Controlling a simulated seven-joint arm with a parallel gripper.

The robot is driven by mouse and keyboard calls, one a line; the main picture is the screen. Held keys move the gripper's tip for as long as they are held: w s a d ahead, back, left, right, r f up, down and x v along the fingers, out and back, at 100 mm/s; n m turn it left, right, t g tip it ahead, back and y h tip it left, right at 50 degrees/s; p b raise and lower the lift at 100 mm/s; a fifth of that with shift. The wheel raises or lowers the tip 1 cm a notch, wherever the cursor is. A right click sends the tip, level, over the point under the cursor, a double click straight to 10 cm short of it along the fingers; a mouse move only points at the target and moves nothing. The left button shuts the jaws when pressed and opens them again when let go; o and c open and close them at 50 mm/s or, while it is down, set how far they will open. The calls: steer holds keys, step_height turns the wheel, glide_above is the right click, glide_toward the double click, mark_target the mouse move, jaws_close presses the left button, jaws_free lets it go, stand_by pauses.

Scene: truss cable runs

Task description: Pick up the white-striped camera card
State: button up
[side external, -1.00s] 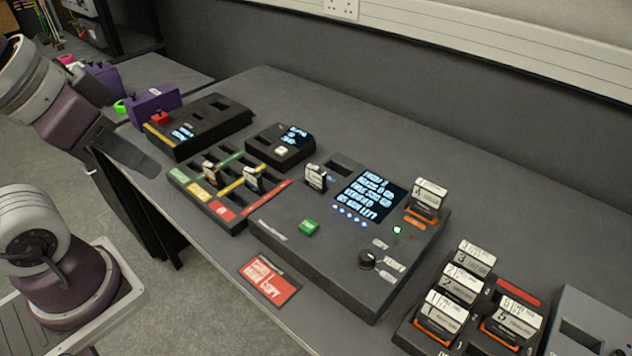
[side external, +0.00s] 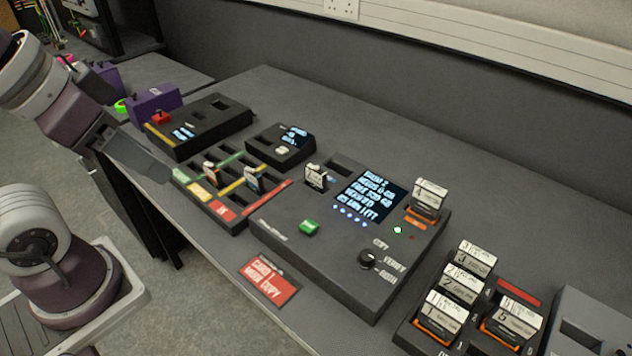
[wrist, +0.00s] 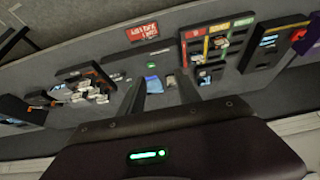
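I cannot tell for certain which card has the white stripe. A small pale card (side external: 316,177) stands upright in a slot of the black copy station (side external: 290,259). Two more small cards stand in the colour-striped tray (side external: 237,226): one brownish (side external: 210,172) and one with a pale and blue face (side external: 253,180). The tray also shows in the wrist view (wrist: 204,57), with its cards too small to make out. My gripper (side external: 150,167) is above the bench's front edge, left of the tray and apart from it. In the wrist view its fingers (wrist: 163,92) are spread with nothing held between them.
Numbered orange-based cartridges stand in a rack (side external: 408,333) at right; cartridge 4 (side external: 428,196) sits in the copy station. A black box with a red button (side external: 160,118) and a small screen unit (side external: 281,146) stand behind the tray. A red sign (side external: 270,281) lies at the front edge.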

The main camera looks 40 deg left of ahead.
steer(key=w+r+m+g, duration=0.1)
steer(key=w+r+m, duration=0.15)
steer(key=w, duration=0.45)
steer(key=m+g, duration=0.4)
steer(key=m, duration=1)
glide_above(316, 173)
steer(key=a, duration=0.1)
step_height(316, 173, down, 19)
steer(key=shift+a+r, duration=0.15)
steer(key=shift+r, duration=0.05)
steer(key=f, duration=0.1)
steer(key=w+f+m, duration=0.1)
steer(key=f, duration=0.1)
steer(key=shift+w+a+f+g, duration=0.1)
steer(key=shift+w+f+g, duration=0.05)
steer(key=shift+f+g, duration=0.15)
steer(key=f, duration=0.6)
steer(key=shift+s+d+f, duration=0.25)
steer(key=shift+d+f, duration=0.05)
steer(key=shift+d, duration=0.1)
jaws_close()
